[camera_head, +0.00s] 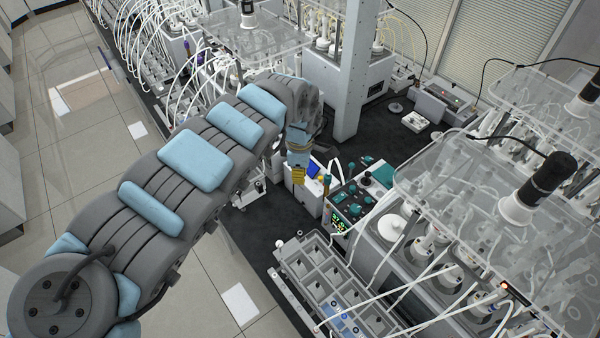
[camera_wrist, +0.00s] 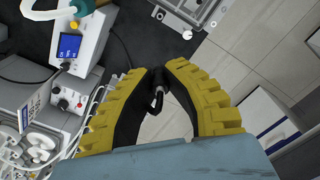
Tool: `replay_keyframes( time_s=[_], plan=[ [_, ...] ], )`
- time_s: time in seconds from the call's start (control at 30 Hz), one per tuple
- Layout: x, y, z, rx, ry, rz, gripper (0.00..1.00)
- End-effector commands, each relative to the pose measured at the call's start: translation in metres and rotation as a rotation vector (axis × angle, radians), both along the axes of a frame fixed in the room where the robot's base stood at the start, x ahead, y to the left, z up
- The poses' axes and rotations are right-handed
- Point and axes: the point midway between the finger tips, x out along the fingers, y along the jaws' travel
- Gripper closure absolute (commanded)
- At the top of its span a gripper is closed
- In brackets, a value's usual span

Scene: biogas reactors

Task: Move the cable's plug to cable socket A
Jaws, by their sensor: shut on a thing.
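My gripper (camera_head: 298,175) hangs at the end of my arm, above the dark bench. In the wrist view its yellow, ribbed fingers (camera_wrist: 160,74) close together on a small dark plug (camera_wrist: 158,101). A short dark, bent piece of the plug shows between the fingers. The rest of its cable is hard to follow, and the plug cannot be made out in the head view. I cannot identify cable socket A in either view; no socket label is readable.
A white device with a blue screen (camera_wrist: 69,45) stands left of my fingers in the wrist view. Teal-topped equipment (camera_head: 352,202) and a grey rack (camera_head: 325,282) stand near my gripper. Tiled floor (camera_head: 235,285) is clear.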

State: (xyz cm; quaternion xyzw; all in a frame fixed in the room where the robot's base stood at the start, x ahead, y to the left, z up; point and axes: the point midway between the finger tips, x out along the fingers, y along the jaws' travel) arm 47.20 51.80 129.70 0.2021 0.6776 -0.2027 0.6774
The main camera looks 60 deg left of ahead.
Motion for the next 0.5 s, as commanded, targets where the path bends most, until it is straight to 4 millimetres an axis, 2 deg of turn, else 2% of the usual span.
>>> replay_keyframes(
  time_s=[0.5],
  plan=[
    [0.001, 0.0, -0.026, 0.001, -0.001, -0.001, 1.0]
  ],
)
